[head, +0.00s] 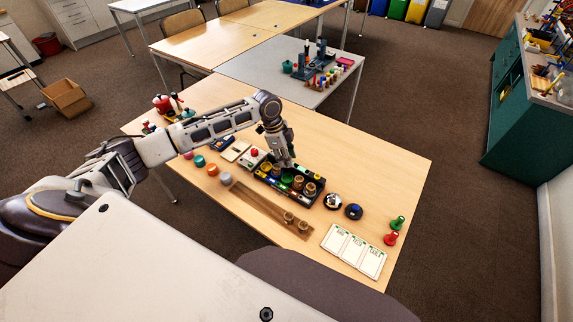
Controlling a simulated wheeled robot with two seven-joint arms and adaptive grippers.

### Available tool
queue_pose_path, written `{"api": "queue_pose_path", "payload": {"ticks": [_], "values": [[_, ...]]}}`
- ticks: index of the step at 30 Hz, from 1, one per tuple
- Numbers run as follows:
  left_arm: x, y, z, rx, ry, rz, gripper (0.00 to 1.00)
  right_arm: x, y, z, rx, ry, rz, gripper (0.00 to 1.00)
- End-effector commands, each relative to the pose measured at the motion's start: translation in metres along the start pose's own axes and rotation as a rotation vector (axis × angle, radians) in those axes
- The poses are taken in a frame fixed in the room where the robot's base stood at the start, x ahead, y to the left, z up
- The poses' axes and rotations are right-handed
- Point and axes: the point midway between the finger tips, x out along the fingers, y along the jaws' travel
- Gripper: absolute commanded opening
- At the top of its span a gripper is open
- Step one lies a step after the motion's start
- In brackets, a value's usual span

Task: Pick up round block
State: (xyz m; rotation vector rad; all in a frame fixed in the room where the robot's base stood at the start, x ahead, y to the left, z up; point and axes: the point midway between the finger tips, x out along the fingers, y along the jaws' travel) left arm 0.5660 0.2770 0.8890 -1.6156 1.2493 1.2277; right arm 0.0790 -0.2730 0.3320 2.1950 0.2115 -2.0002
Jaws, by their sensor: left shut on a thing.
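My left gripper (287,161) reaches down over the black sorting tray (322,184) on the wooden table. Its fingers are shut on a small round block, mostly hidden by the fingers, at the tray's top. Other round blocks stand in the tray: a brownish one (298,183) and another (310,188) just right of the gripper, and a yellowish one (265,169) to its left. A green round piece (284,179) shows just below the fingertips. Whether the held block touches the tray is too small to tell. My right gripper is out of view.
A long brown board (262,208) with round pieces lies in front of the tray. White cards (353,250), a dark blue round button (354,211) and green (397,222) and red (391,239) pegs stand to the right. The table's far right part is clear.

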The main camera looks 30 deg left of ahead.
Motion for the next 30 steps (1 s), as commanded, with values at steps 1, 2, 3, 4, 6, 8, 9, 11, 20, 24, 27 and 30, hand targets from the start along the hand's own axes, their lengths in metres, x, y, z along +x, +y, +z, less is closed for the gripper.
{"api": "queue_pose_path", "payload": {"ticks": [1, 2, 3, 4, 6, 8, 9, 11, 20, 24, 27, 30], "values": [[-0.005, 0.000, -0.002, 0.001, 0.001, -0.001, 0.15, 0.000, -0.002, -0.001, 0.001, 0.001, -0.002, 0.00], [-0.008, 0.000, -0.002, 0.000, 0.000, 0.000, 0.15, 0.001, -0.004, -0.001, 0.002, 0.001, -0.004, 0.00], [-0.010, 0.000, -0.003, 0.000, 0.000, 0.000, 0.15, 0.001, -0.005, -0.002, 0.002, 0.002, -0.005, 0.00], [-0.012, 0.000, -0.003, 0.000, 0.000, 0.000, 0.15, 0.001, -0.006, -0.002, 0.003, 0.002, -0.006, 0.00], [-0.015, 0.000, -0.004, 0.000, 0.000, 0.000, 0.15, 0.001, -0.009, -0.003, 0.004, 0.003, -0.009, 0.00], [-0.016, 0.000, -0.004, 0.000, 0.000, 0.000, 0.15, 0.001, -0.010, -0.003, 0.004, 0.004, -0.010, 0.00], [-0.016, 0.000, -0.004, 0.000, 0.000, 0.000, 0.15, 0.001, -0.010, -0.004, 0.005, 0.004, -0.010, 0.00], [-0.016, 0.000, -0.004, 0.000, 0.000, 0.000, 0.15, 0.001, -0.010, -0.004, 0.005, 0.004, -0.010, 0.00], [-0.016, 0.000, -0.004, 0.000, 0.000, 0.000, 0.15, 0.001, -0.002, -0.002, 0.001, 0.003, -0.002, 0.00], [-0.015, 0.001, -0.004, 0.000, -0.001, 0.000, 0.15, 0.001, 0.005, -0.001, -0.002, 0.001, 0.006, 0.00], [-0.013, 0.002, -0.003, 0.001, -0.003, 0.000, 0.15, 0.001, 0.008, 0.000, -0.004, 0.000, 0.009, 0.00], [-0.010, 0.005, -0.002, 0.002, -0.005, 0.000, 0.15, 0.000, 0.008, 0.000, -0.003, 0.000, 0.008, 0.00]]}}
